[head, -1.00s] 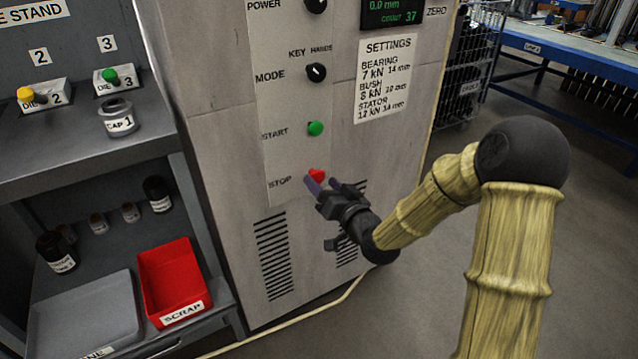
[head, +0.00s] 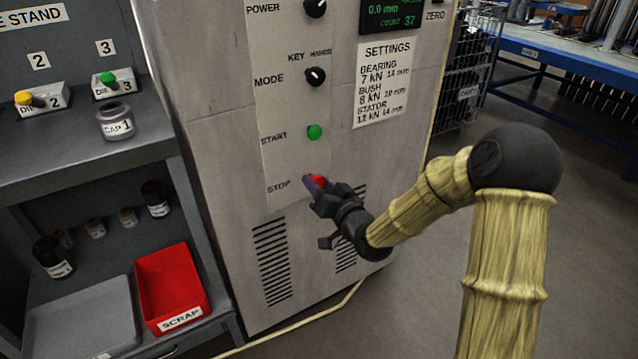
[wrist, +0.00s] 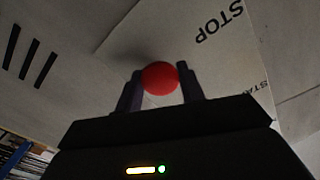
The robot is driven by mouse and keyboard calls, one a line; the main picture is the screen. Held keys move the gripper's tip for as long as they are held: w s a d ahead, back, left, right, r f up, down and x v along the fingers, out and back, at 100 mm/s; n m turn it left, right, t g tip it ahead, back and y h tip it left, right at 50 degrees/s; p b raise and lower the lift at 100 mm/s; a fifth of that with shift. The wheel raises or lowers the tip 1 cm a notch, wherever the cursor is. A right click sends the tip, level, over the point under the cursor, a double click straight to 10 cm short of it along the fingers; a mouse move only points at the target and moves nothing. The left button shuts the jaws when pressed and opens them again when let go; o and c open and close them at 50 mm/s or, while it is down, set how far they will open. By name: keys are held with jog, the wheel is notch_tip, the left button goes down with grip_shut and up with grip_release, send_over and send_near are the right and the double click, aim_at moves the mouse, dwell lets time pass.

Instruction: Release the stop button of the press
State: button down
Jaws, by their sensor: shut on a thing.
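The red stop button (head: 319,180) sits low on the light panel of the press (head: 225,130), beside the printed word STOP. My gripper (head: 315,184) reaches it from the lower right, with its dark fingers at the button. In the wrist view the red button (wrist: 160,77) shows between the two fingertips of my gripper (wrist: 161,86), one finger on each side. The fingers are shut on the button and hide part of its sides. I cannot tell whether the button is pushed in or out.
Above the stop button are the green start button (head: 314,132), the mode knob (head: 315,76) and the power knob (head: 315,8). A die stand shelf (head: 90,150) is at the left, with a red scrap bin (head: 172,285) below. Open floor lies at the right.

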jog(key=shift+s+d, duration=0.2)
jog(key=shift+d, duration=0.4)
jog(key=shift+s+a+f, duration=0.1)
jog(key=shift+s+a, duration=0.1)
jog(key=shift+a, duration=0.05)
jog(key=c, duration=0.9)
grip_release()
jog(key=shift+s, duration=0.2)
jog(key=shift+d, duration=0.1)
jog(key=shift+s+d, duration=0.15)
jog(key=shift+s, duration=0.05)
jog(key=p+v, duration=0.5)
jog(key=v, duration=0.3)
jog(key=shift+d+r, duration=0.25)
jog(key=shift+r, duration=0.05)
jog(key=p, duration=0.2)
jog(key=shift+s+d+p, duration=0.2)
jog(key=shift+p, duration=0.15)
